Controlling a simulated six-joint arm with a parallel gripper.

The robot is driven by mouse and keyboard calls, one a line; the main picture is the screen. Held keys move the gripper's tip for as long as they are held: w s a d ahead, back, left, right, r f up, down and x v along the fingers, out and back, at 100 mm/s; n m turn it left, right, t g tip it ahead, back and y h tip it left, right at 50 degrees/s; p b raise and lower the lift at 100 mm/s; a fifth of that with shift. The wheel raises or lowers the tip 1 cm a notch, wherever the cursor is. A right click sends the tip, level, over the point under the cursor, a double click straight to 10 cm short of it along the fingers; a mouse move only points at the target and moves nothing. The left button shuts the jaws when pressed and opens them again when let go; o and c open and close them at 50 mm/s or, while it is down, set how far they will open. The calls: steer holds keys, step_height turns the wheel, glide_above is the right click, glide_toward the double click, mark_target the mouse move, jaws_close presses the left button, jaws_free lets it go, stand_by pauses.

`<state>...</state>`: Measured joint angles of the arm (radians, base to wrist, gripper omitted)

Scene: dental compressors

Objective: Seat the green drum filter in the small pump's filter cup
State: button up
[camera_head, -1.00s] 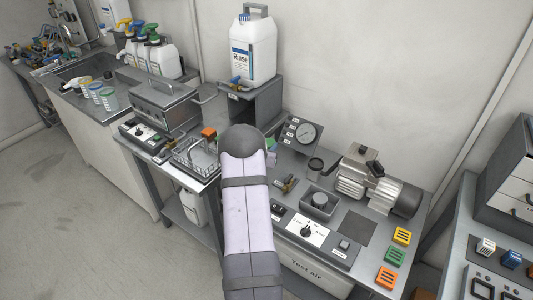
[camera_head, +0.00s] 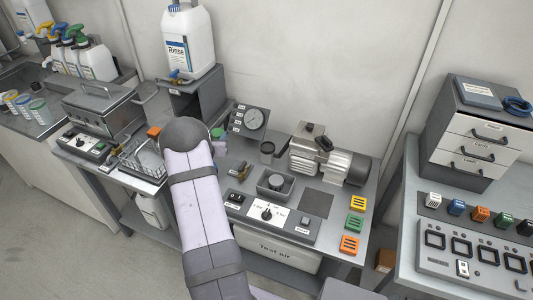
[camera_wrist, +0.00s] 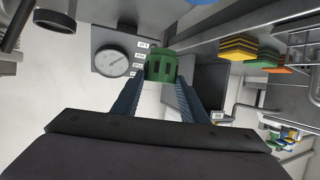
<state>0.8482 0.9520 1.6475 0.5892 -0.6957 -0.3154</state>
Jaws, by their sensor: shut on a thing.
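The green drum filter (camera_wrist: 161,65) is between the two blue fingers of my gripper (camera_wrist: 156,84) in the wrist view, and the gripper is shut on it. In the head view my arm hides the fingers; only a bit of green filter (camera_head: 217,132) shows beside the arm's end, left of the gauge. The small silver pump (camera_head: 325,155) stands at the back right of the bench. A dark upright cup (camera_head: 267,150) stands just left of it; I cannot tell whether this is the pump's filter cup. The filter is apart from the pump.
A round gauge (camera_head: 253,119) stands behind the bench. A square grey tray (camera_head: 276,195) with a round part and a control panel (camera_head: 268,213) lie in front. Yellow, green and orange blocks (camera_head: 353,223) line the right edge. A Rinse jug (camera_head: 189,42) stands on a shelf at back left.

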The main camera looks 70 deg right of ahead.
steer(key=s+d+r+m+g+p, duration=0.1)
steer(key=s+d+r+m+g, duration=0.1)
steer(key=s, duration=0.6)
steer(key=s+d+r+m+g+p, duration=0.2)
steer(key=s+d+g, duration=0.1)
steer(key=s, duration=0.5)
steer(key=shift+s+d+r+m+h, duration=0.2)
steer(key=shift+d+m+h, duration=0.15)
steer(key=shift+d, duration=0.5)
steer(key=shift+f, duration=0.1)
steer(key=shift+f+b, duration=2.3)
steer(key=shift+f, duration=0.45)
steer(key=shift+f+b, duration=0.4)
steer(key=shift+f, duration=0.2)
steer(key=o, duration=0.7)
steer(key=shift+o, duration=0.2)
steer(key=shift+a, duration=0.1)
